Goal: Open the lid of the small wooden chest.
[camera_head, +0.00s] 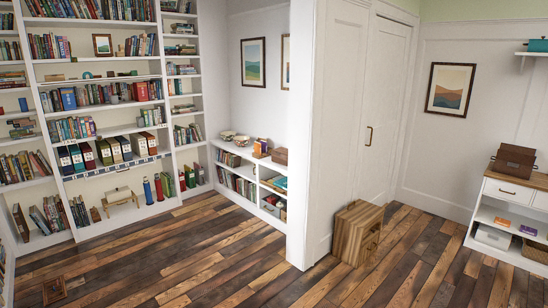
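A brown box with a lid-like top (513,161), which looks like the small wooden chest, stands on the white cabinet (515,190) at the right edge of the view. Its upper part seems to rest on its body; I cannot tell whether it is fully shut. A smaller brown box (280,156) sits on the low white shelf in the alcove. My gripper is not in view.
A small brown wooden object (54,290) lies on the floor at lower left. Tall bookshelves (95,125) line the left wall. The plank floor between is clear.

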